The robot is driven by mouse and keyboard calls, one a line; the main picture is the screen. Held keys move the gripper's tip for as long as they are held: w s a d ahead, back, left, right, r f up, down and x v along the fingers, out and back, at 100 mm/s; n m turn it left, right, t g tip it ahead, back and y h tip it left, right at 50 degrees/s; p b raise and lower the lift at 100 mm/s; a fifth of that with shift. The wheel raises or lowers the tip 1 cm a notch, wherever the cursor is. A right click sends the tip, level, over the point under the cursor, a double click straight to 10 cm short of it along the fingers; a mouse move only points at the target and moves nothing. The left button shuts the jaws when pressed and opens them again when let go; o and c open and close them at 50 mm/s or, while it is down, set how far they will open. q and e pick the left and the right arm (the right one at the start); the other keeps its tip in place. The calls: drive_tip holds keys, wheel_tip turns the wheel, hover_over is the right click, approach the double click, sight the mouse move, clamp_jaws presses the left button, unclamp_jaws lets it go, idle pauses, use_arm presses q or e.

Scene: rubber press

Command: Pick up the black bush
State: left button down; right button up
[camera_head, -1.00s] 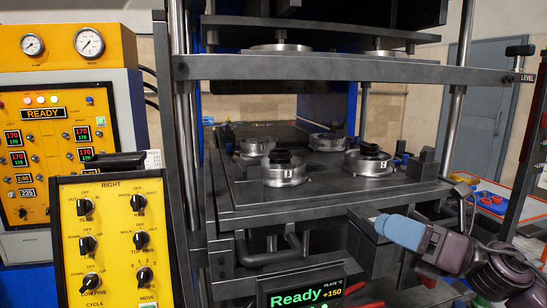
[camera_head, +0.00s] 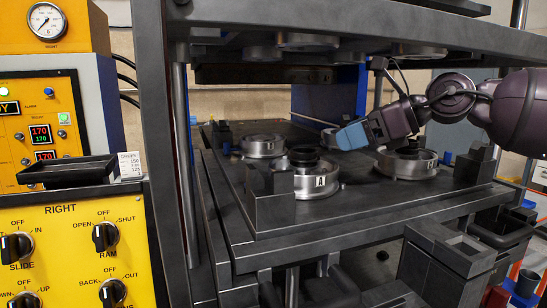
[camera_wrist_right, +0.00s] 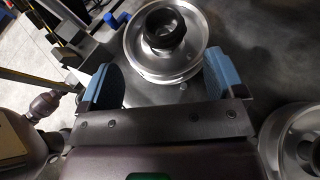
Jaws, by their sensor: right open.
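A black bush (camera_head: 304,156) sits on the round silver mould marked A (camera_head: 317,183) on the press's lower plate. Another dark piece (camera_head: 408,151) sits in the silver mould to the right (camera_head: 420,166). My right gripper (camera_head: 362,134), with blue fingertips, is over the plate between these two moulds, in the head view. In the right wrist view the gripper (camera_wrist_right: 162,82) is open and empty. A black ring-shaped bush (camera_wrist_right: 164,27) stands on a silver mould just beyond its fingers; I cannot tell which mould this is. My left gripper is not in view.
The upper plate (camera_head: 340,40) hangs above, with round parts under it. A dark block (camera_head: 269,200) stands at the plate's front left corner. Another silver mould (camera_head: 263,145) lies behind. The control panel (camera_head: 85,240) with a small black tray (camera_head: 68,171) is at left.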

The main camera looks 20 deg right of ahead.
sight(304, 150)
drive_tip(key=shift+p+x, duration=0.5)
drive_tip(key=shift+x, duration=4.8)
drive_tip(key=shift+d, duration=0.1)
drive_tip(key=c, duration=1)
drive_tip(key=shift+r, duration=0.1)
